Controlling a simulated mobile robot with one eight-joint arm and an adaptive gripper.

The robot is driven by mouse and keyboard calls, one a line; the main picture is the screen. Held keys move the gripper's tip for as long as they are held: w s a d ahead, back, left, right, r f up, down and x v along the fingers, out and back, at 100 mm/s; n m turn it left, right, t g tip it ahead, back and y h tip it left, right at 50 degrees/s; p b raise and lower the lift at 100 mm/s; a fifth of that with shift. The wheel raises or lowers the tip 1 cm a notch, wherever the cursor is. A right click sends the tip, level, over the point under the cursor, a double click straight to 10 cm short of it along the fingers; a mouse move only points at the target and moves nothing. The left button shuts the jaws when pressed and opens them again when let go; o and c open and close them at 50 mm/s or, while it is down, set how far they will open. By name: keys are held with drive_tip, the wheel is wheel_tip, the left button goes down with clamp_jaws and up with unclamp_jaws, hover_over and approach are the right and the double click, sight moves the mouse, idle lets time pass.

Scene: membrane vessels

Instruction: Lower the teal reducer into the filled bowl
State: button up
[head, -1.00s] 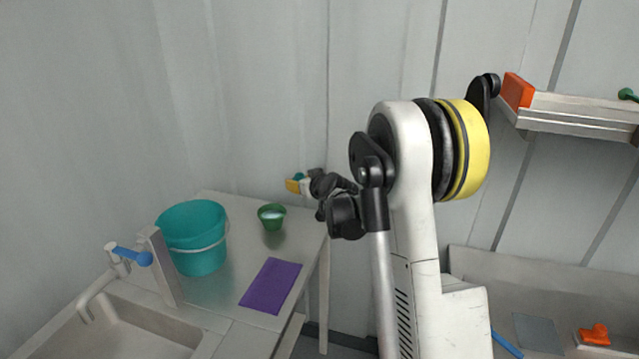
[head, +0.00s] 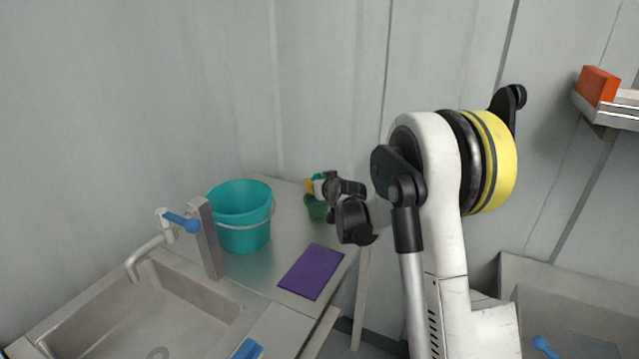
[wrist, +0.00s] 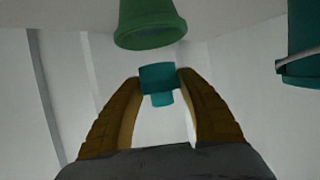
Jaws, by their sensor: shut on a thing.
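The teal reducer (wrist: 159,77) is a short stepped cylinder, wide part and narrower stub. My gripper (wrist: 161,84) is shut on it, with one yellow-brown finger on each side. In the head view, my gripper (head: 312,186) and a bit of the teal reducer (head: 319,176) show just above the green bowl (head: 316,209), which stands on the steel table. My wrist parts cover some of the bowl, and its filling is hidden now. In the wrist view the green bowl (wrist: 150,27) is at the top, apart from the reducer.
A large teal bucket (head: 240,222) with a handle stands left of the bowl; its edge shows in the wrist view (wrist: 304,45). A purple mat (head: 311,271) lies in front. A sink (head: 150,305) with a blue-handled tap (head: 182,222) is at the left. Walls stand behind.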

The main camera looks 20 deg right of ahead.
drive_tip(key=shift+f, duration=0.15)
idle(0.3)
drive_tip(key=shift+f+b, duration=1.5)
drive_tip(key=shift+f, duration=0.35)
drive_tip(key=shift+f, duration=0.15)
drive_tip(key=o, duration=1.2)
drive_tip(key=v, duration=1.2)
drive_tip(key=shift+s, duration=0.1)
